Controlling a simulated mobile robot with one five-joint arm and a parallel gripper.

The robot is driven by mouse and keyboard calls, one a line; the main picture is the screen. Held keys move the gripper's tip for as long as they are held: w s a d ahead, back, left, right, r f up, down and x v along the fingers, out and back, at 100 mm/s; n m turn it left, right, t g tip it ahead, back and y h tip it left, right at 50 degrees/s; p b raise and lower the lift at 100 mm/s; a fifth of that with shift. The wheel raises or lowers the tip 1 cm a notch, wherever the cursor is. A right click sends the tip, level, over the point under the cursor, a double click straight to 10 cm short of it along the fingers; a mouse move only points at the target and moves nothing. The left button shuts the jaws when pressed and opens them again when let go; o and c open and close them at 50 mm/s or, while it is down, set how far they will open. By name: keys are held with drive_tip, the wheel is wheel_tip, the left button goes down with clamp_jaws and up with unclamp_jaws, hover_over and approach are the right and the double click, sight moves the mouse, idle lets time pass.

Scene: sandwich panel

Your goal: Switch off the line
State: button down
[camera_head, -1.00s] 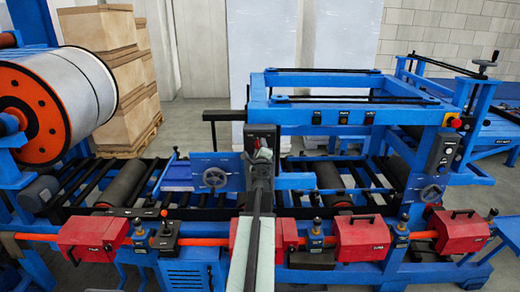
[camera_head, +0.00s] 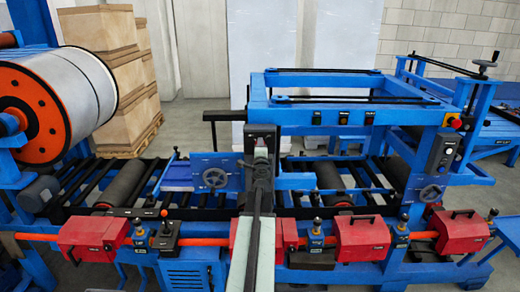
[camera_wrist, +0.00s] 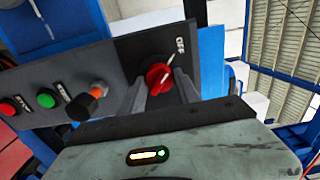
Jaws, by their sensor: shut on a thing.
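A red rotary knob (camera_wrist: 157,76) sits on a dark square plate (camera_wrist: 130,52) at the end of a grey control panel (camera_wrist: 72,80) in the wrist view. White OFF lettering is on the plate above the knob, and a pale pointer line slants up and to the right from the knob. My gripper (camera_wrist: 161,80) has one grey finger on each side of the knob and is shut on it. In the head view my gripper (camera_head: 262,152) is at the middle of the line; the knob cannot be made out there.
A red button (camera_wrist: 8,108), a green button (camera_wrist: 46,98) and a black-and-orange selector (camera_wrist: 86,102) are left of the knob. In the head view a blue frame (camera_head: 345,118) stands to the right, a large roll (camera_head: 75,85) to the left, and red boxes (camera_head: 365,236) along the front.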

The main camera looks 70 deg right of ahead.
drive_tip(key=shift+d, duration=0.1)
drive_tip(key=c, duration=0.9)
unclamp_jaws()
drive_tip(key=shift+a, duration=0.55)
drive_tip(key=v, duration=0.6)
drive_tip(key=shift+s+a, duration=0.25)
drive_tip(key=shift+s, duration=0.3)
drive_tip(key=shift+w, duration=0.1)
